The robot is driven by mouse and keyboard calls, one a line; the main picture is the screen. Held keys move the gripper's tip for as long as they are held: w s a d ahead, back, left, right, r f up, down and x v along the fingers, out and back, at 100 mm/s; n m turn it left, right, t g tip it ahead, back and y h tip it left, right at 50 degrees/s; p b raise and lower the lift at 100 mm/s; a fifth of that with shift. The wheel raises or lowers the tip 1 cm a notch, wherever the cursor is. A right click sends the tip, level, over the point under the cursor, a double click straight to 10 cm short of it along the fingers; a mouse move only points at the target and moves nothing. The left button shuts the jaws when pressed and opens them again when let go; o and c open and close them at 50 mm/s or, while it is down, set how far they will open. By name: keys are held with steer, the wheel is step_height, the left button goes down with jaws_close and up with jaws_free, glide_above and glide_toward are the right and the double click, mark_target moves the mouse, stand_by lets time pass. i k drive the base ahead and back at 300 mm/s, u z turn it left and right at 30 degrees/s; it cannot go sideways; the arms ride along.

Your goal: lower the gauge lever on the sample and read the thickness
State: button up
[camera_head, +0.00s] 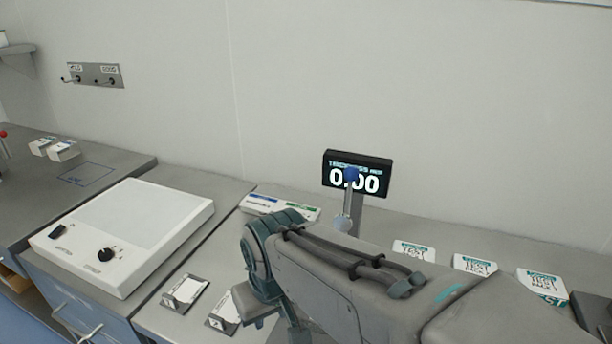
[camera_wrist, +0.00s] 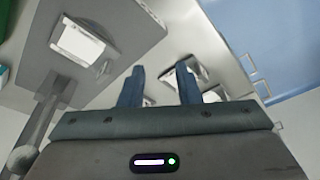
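The gauge's black display (camera_head: 374,163) stands by the wall in the head view, and its white digits appear to read 0.00. The lever's blue ball knob (camera_head: 351,174) overlaps the digits, with its metal rod (camera_head: 347,204) nearly upright below. My arm hides the gauge's base. In the wrist view, a white piece (camera_wrist: 82,42) lies on a dark plate; I cannot tell whether it is the sample on the gauge. My gripper (camera_wrist: 161,68) has its two blue-grey fingers apart with nothing held between them, clear of the lever.
Two small holders (camera_head: 185,291) with white cards stand at the counter's front. A white device (camera_head: 150,217) with a black dial stands left. Several test cards (camera_head: 414,251) lie right of the gauge. A flat tray with blue and green labels (camera_head: 262,203) lies behind my arm.

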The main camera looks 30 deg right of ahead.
mark_target(342, 223)
steer(key=k, duration=1.2)
steer(key=z, duration=0.7)
steer(key=i, duration=0.8)
steer(key=u, duration=0.15)
